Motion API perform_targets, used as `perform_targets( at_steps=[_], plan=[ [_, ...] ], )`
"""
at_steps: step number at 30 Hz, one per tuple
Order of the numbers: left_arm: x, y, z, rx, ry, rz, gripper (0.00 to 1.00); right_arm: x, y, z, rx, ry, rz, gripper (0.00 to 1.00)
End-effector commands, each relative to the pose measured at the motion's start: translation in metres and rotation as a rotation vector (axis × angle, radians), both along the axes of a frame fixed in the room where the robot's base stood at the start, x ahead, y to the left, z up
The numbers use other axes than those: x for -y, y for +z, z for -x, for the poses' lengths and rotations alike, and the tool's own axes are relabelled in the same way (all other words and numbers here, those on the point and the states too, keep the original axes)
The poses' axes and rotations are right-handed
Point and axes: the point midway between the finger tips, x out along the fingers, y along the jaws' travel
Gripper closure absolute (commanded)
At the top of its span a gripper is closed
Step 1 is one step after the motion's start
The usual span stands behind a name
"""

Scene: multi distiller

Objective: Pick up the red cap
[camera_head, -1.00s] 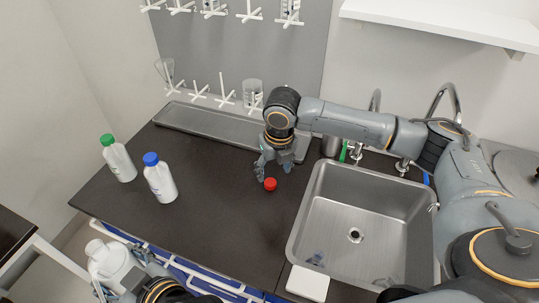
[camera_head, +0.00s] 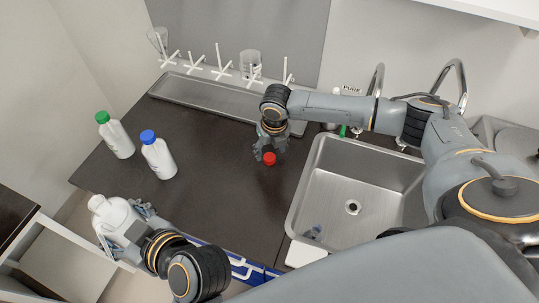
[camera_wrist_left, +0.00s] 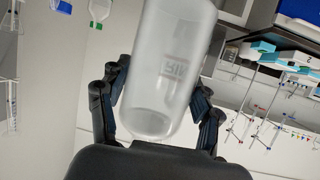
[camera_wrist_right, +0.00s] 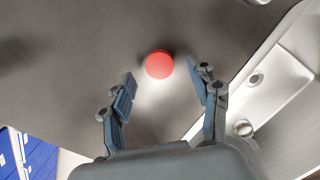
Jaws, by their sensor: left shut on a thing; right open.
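The red cap (camera_head: 269,159) lies on the dark counter (camera_head: 220,200) left of the sink. My right gripper (camera_head: 267,150) is at the cap with its fingers pointing down. In the right wrist view the red cap (camera_wrist_right: 159,64) sits between and slightly beyond the tips of my open right gripper (camera_wrist_right: 161,75), with space on both sides. My left gripper (camera_wrist_left: 158,95) is shut on a white bottle with no cap on it (camera_head: 113,215), beyond the counter's front edge. The bottle (camera_wrist_left: 165,65) fills the middle of the left wrist view.
A green-capped bottle (camera_head: 116,137) and a blue-capped bottle (camera_head: 158,157) stand on the counter's left. The steel sink (camera_head: 352,207) is right of the cap. A metal tray (camera_head: 195,96) and a pegged rack are behind. The middle counter is clear.

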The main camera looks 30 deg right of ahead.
Motion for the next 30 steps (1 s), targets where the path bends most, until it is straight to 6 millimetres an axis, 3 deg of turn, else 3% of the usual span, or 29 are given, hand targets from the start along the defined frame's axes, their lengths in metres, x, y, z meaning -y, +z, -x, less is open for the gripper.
perform_targets(
  at_steps=[1,6,14,21,30],
  plan=[
    [0.000,0.010,0.000,0.004,0.000,0.000,0.53,-0.001,-0.005,0.001,-0.004,0.001,0.001,0.39],
    [0.000,0.011,0.000,0.004,0.000,0.000,0.53,-0.001,-0.025,-0.002,-0.002,-0.001,0.000,0.39],
    [0.000,0.011,0.000,0.004,0.000,0.000,0.53,-0.001,-0.029,-0.003,0.001,0.000,0.000,0.39],
    [0.000,0.011,0.000,0.004,0.000,0.000,0.53,-0.001,-0.029,-0.003,0.000,0.000,0.000,0.76],
    [0.000,0.011,0.000,0.004,0.000,0.000,0.53,-0.001,-0.029,-0.003,0.001,0.000,0.000,0.79]
  ],
)
